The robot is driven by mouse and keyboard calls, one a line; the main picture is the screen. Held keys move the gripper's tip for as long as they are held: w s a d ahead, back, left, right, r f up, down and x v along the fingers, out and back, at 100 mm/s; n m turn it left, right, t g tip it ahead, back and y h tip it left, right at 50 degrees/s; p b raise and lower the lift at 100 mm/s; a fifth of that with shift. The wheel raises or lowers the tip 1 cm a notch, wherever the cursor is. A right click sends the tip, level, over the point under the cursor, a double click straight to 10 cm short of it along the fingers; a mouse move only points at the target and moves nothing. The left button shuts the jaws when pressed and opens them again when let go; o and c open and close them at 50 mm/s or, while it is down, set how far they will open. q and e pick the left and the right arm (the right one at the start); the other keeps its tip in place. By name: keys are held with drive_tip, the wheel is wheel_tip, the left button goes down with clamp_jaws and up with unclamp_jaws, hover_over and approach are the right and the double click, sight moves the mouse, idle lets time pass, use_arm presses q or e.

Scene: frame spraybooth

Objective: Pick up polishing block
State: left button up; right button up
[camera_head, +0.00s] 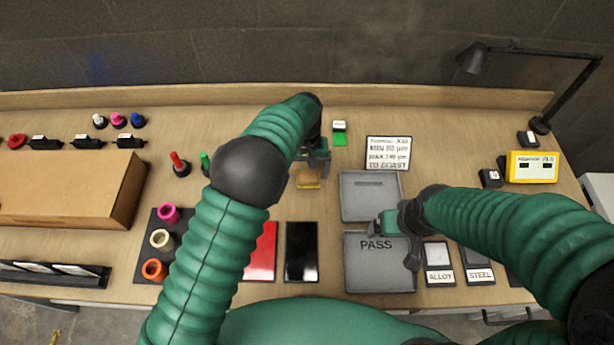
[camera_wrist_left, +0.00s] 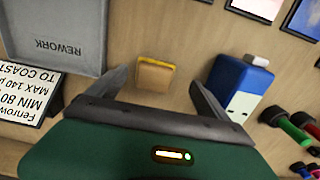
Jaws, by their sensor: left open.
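A small tan block with a yellow edge, which looks like the polishing block (camera_head: 308,180), lies on the wooden bench left of the upper grey tray. In the left wrist view the tan block (camera_wrist_left: 154,76) lies ahead of my left gripper (camera_wrist_left: 158,88), between the lines of its spread fingers. My left gripper (camera_head: 314,158) is open and empty, just behind the block in the head view. My right gripper (camera_head: 385,222) is over the two grey trays; its finger opening is unclear.
A blue-and-white block (camera_wrist_left: 240,88) stands near the left gripper's finger. The REWORK tray (camera_wrist_left: 62,30), a printed sign (camera_head: 388,152) and the PASS tray (camera_head: 378,275) are to the right. Red (camera_head: 262,252) and black (camera_head: 301,252) panels lie in front. A cardboard box (camera_head: 70,185) is left.

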sight(309, 179)
use_arm(q)
drive_tip(key=f, duration=0.4)
drive_tip(key=shift+s+d+p, duration=0.2)
drive_tip(key=shift+d+p, duration=0.15)
drive_tip(key=shift+w+d+f, duration=0.1)
drive_tip(key=shift+d+f, duration=0.05)
drive_tip(key=shift+d, duration=0.15)
drive_tip(key=shift+a, duration=0.3)
drive_tip(key=c, duration=1.6)
drive_tip(key=shift+d, duration=0.15)
